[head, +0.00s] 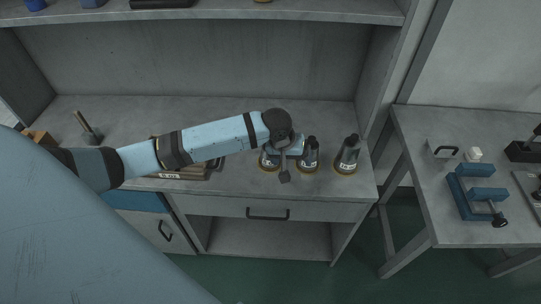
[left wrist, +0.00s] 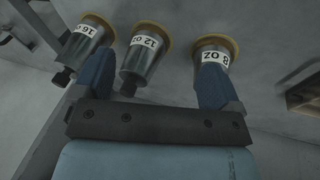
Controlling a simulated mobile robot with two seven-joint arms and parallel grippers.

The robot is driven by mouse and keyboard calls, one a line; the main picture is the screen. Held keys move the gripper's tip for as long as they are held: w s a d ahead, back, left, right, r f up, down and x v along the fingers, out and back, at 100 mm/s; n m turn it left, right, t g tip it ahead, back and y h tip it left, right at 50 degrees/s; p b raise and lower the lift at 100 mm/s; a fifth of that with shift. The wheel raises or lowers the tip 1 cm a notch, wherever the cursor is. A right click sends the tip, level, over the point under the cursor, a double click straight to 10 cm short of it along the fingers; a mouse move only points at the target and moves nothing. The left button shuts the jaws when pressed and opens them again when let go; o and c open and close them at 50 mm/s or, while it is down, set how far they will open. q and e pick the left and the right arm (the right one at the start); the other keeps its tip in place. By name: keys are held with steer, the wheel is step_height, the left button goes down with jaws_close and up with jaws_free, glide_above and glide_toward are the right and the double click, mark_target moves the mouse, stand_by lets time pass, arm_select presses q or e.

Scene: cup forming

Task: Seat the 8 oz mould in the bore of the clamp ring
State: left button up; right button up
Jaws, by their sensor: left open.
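The 8 oz mould (left wrist: 212,52), a grey metal cone with a yellow rim and white label, stands on the bench in the left wrist view. One finger of my open left gripper (left wrist: 155,75) overlaps it there; I cannot tell whether they touch. In the head view the mould (head: 268,161) is partly hidden by my left gripper (head: 287,160), which hangs over the row of moulds. The gripper holds nothing. I cannot pick out the clamp ring for certain. My right gripper is not in view.
The 12 oz mould (head: 308,157) and 16 oz mould (head: 347,157) stand to the right of the 8 oz one. A labelled tray (head: 183,174) lies under my left arm. A blue clamp fixture (head: 470,200) sits on the right table (head: 420,150).

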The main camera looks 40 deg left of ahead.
arm_select(q)
steer(key=w+a+r+n+g+y+b, duration=0.1)
steer(key=w+a+r+n+g+y, duration=0.2)
steer(key=a+r, duration=0.55)
steer(key=shift+n+t, duration=0.4)
steer(key=shift+n, duration=0.2)
steer(key=f, duration=0.3)
steer(key=a+f, duration=0.1)
steer(key=f, duration=0.2)
steer(key=w+a+f, duration=0.1)
steer(key=f, duration=0.1)
steer(key=shift+f, duration=0.4)
steer(key=shift+w+a+f, duration=0.1)
steer(key=shift+w+f, duration=0.1)
steer(key=shift+f, duration=1.35)
steer(key=shift+w+f, duration=0.15)
steer(key=shift+f, duration=1.4)
steer(key=shift+r, duration=0.1)
steer(key=c, duration=1.4)
